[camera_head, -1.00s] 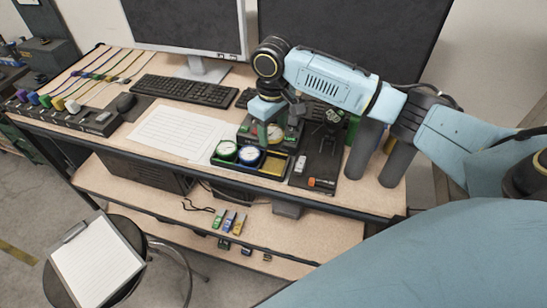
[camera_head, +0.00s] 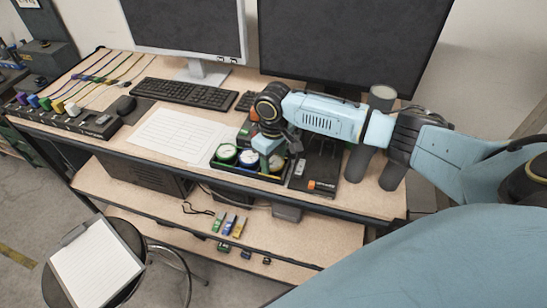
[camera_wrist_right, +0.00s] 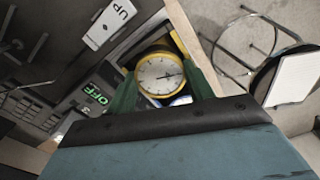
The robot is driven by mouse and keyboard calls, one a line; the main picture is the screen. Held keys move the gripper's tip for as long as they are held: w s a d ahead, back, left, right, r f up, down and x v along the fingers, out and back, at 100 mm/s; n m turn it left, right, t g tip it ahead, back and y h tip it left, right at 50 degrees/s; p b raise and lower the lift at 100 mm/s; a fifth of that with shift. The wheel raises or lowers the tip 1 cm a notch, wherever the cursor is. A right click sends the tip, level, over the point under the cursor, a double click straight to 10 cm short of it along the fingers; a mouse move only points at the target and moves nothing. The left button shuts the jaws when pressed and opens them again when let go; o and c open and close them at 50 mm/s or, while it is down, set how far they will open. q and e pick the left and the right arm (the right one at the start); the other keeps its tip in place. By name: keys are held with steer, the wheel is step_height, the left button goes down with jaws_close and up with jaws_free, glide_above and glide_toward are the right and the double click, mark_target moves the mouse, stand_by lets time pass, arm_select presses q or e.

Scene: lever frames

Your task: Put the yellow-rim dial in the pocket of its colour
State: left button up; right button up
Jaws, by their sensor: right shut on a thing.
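The yellow-rim dial (camera_wrist_right: 160,74) has a white face and sits between the green fingers of my right gripper (camera_wrist_right: 162,82), which is shut on it. In the head view, my right gripper (camera_head: 273,162) is over the right end of the dark tray (camera_head: 240,173), where the yellow pocket is. A yellow edge shows just beyond the dial in the wrist view. I cannot tell whether the dial touches the pocket floor. The green-rim dial (camera_head: 226,153) and blue-rim dial (camera_head: 248,158) sit in the tray's left and middle pockets. My left gripper is out of view.
A dark panel (camera_head: 318,172) with an orange-ended part lies right of the tray. Grey cylinders (camera_head: 360,162) stand farther right. A device reading OFF (camera_wrist_right: 92,97) is behind the tray. White paper (camera_head: 178,132) lies to the left; a lower shelf (camera_head: 300,240) is below.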

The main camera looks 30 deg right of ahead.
mark_target(273, 161)
steer(key=shift+f, duration=0.25)
steer(key=o, duration=1.1)
steer(key=shift+s, duration=0.1)
steer(key=shift+f, duration=0.15)
steer(key=shift+s+a, duration=0.1)
steer(key=r, duration=1.3)
steer(key=shift+w, duration=0.2)
steer(key=shift+f, duration=0.15)
